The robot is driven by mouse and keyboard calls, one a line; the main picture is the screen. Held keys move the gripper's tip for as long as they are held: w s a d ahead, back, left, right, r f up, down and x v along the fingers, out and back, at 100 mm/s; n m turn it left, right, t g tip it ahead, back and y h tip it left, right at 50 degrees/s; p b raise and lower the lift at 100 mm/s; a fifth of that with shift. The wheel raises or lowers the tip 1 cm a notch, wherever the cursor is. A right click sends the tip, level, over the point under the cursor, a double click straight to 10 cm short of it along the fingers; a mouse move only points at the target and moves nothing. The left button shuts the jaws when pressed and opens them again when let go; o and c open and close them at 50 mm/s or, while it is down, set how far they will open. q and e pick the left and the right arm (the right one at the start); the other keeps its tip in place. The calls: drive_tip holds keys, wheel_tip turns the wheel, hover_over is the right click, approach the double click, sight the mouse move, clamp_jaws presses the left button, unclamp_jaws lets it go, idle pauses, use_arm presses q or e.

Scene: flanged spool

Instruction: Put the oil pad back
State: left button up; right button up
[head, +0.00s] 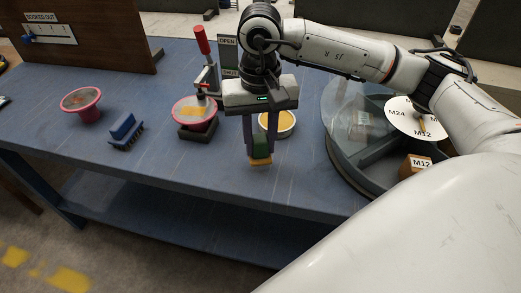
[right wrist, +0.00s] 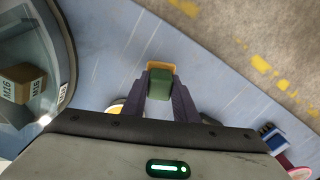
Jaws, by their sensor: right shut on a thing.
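My right gripper (head: 260,148) points down over the front part of the blue bench and is shut on the oil pad (head: 261,161), a green block with a yellow-orange underside. In the right wrist view the pad (right wrist: 160,86) sits between the two dark fingertips. A round pale tin (head: 288,131) with a yellow inside stands just behind and to the right of the gripper, partly hidden by it. I cannot tell whether the pad touches the bench. My left gripper is not in view.
A pink-flanged spool (head: 194,112) sits on a dark block under a red-handled clamp (head: 202,42). Another pink spool (head: 81,103) and a blue brush (head: 126,131) are at left. A round clear-covered bin (head: 340,105) stands at right. The front bench strip (head: 200,160) is clear.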

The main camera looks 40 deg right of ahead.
sight(260, 153)
drive_tip(key=shift+f, duration=1.95)
drive_tip(key=o, duration=1)
drive_tip(key=shift+o, duration=0.2)
drive_tip(key=shift+r, duration=0.15)
wheel_tip(260, 153, up, 12)
drive_tip(key=shift+r+b, duration=0.1)
drive_tip(key=shift+b, duration=0.3)
